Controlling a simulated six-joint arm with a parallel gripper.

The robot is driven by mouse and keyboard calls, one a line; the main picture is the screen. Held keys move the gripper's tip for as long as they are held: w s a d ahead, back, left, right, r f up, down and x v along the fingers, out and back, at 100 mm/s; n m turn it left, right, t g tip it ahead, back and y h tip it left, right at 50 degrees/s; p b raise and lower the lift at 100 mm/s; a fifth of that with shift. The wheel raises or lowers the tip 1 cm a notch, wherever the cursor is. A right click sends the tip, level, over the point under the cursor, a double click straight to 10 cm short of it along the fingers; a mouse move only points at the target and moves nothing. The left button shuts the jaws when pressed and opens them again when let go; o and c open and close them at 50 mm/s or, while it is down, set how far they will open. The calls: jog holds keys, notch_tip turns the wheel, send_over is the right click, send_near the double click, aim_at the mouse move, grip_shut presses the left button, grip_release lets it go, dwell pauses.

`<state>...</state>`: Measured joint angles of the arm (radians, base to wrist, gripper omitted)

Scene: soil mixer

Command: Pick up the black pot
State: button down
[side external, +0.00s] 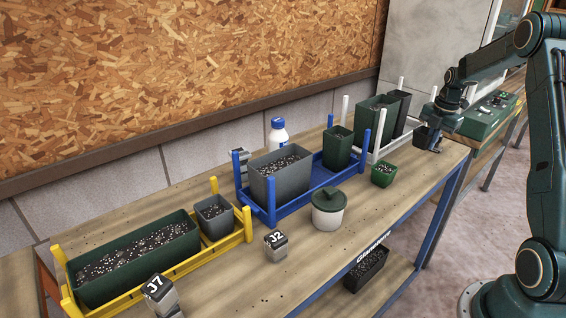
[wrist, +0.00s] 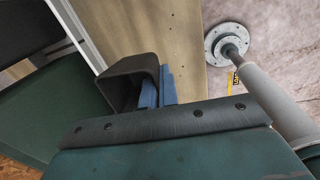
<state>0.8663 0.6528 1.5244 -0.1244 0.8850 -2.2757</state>
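The black pot (wrist: 128,68) is a small, dark, square-rimmed pot at the upper middle of the wrist view. In the side view the pot (side external: 421,136) is at the far right end of the bench, just left of my gripper (side external: 437,146). In the wrist view the blue fingers of my gripper (wrist: 159,90) are close together at the pot's right wall, which appears pinched between them. The pot's underside is hidden, and I cannot tell whether it touches the bench.
A grey-white rack (side external: 374,157) with tall pots stands left of the pot. A blue rack (side external: 325,178), yellow rack (side external: 240,236), lidded jar (side external: 328,216) and small green pot (side external: 383,176) are farther along. The bench's front right is clear. A green control box (side external: 489,118) stands beyond.

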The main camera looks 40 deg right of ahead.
notch_tip(320, 180, up, 14)
jog(key=shift+f, duration=0.25)
dwell(0.6)
